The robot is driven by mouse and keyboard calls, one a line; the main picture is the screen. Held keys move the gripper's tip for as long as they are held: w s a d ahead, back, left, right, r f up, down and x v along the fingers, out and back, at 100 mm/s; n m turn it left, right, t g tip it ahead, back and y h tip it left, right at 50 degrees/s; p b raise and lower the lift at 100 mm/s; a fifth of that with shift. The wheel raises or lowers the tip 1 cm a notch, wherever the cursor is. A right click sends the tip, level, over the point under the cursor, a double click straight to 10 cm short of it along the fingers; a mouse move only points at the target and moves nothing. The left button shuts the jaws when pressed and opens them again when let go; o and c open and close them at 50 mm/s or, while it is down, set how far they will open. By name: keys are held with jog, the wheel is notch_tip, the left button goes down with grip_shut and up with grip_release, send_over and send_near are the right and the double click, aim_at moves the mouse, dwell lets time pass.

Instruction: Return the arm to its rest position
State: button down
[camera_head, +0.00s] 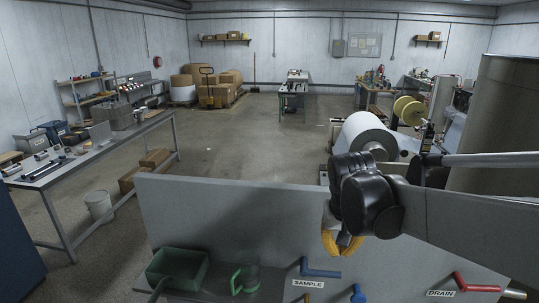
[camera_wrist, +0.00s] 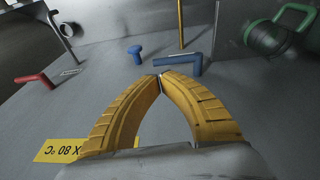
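My gripper (camera_head: 342,246) has yellow ribbed fingers and hangs from my arm, which reaches in from the right in the head view. It is in front of the grey panel (camera_head: 230,215). In the wrist view its two fingertips (camera_wrist: 161,78) meet, with nothing visible between them. Beyond the tips are a blue lever handle (camera_wrist: 180,66) and a blue knob (camera_wrist: 137,53). I cannot tell whether the fingertips touch the lever. The blue lever (camera_head: 322,271) also shows in the head view by the SAMPLE label (camera_head: 308,284).
A red lever (camera_head: 476,284) sits by the DRAIN label (camera_head: 440,293). A green bin (camera_head: 178,266) and a see-through jug with a green handle (camera_head: 247,279) stand left of the levers. A large white roll (camera_head: 365,133) lies behind my arm. Open floor lies beyond the panel.

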jog(key=s+f+t+b, duration=0.1)
jog(key=s+f+b, duration=0.4)
jog(key=f+b, duration=0.3)
jog(key=s+f+n+t+b, duration=0.1)
jog(key=s+f+t+b, duration=0.1)
jog(key=s+f+b, duration=0.4)
jog(key=s+f+t+y+b, duration=0.1)
jog(key=s+f+b, duration=0.4)
jog(key=f+b, duration=0.4)
notch_tip(320, 180, down, 3)
jog(key=shift+s+a+r+n+t+b, duration=0.2)
jog(key=shift+a+n+t+b, duration=0.1)
jog(key=shift+a+n+b, duration=0.15)
